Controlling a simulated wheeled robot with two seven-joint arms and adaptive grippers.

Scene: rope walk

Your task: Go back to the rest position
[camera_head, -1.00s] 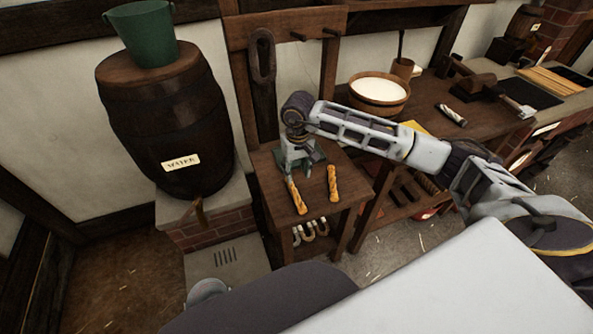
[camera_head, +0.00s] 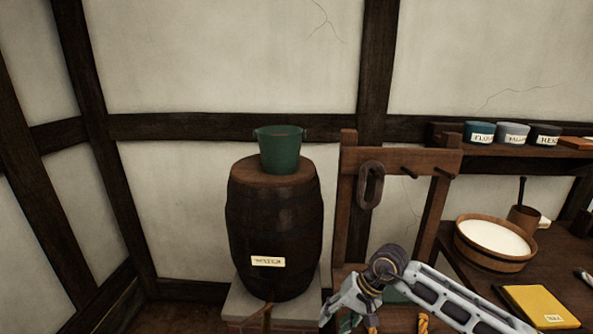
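My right arm comes in from the lower right, and its gripper (camera_head: 343,314) is at the bottom edge, low in front of the wooden rack (camera_head: 348,200). Its fingertips are partly cut off by the frame, so I cannot tell whether it is open or shut. My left gripper is out of view.
A water barrel (camera_head: 275,225) with a green bucket (camera_head: 280,150) on top stands left of the rack on a stone base. A workbench at right holds a tub of white stuff (camera_head: 493,240) and a yellow book (camera_head: 538,306). A shelf of labelled pots (camera_head: 480,133) hangs above.

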